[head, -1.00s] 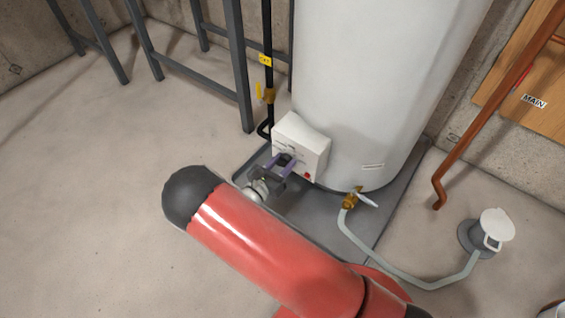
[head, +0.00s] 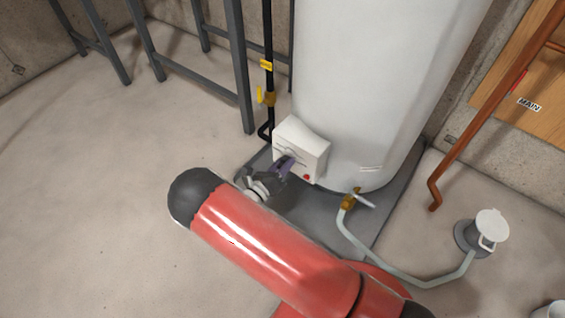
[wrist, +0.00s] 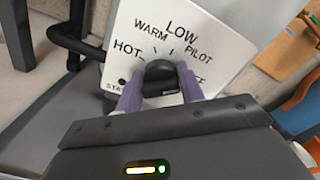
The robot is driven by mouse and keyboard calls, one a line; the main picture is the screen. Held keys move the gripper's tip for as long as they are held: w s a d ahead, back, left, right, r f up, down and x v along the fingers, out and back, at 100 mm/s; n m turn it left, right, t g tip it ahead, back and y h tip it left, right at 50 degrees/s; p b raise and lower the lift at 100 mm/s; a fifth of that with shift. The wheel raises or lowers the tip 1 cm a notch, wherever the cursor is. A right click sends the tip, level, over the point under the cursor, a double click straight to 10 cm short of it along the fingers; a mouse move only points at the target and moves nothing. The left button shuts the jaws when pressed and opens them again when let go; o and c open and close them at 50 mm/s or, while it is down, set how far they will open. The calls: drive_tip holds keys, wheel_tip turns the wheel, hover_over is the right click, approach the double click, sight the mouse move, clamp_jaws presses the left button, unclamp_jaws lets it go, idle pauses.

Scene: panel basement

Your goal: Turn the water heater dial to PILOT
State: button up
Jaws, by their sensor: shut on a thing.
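The water heater (head: 375,80) is a tall white tank with a white control box (head: 303,143) low on its front. In the wrist view the box face (wrist: 222,30) reads HOT, WARM, LOW and PILOT, with partly covered words at lower left and lower right. The round black dial (wrist: 160,72) sits in the middle of these labels. My gripper (wrist: 161,84) is shut on the dial, one purple finger on each side. It also shows at the box in the head view (head: 286,164). I cannot tell which label the dial points to.
A black pipe with a yellow-handled valve (head: 268,97) rises left of the box. A brass drain valve (head: 350,200) with a pale hose (head: 385,264) stands to the right. The heater stands in a grey pan (head: 372,232). Grey metal frames (head: 238,65) stand behind; floor at left is clear.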

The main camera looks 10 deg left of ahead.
drive_tip(key=shift+n+p, duration=0.3)
drive_tip(key=shift+n, duration=0.7)
drive_tip(key=o, duration=1)
drive_tip(key=shift+c, duration=0.2)
drive_tip(key=v, duration=0.7)
drive_tip(key=shift+s+a, duration=0.2)
drive_tip(key=shift+s, duration=0.2)
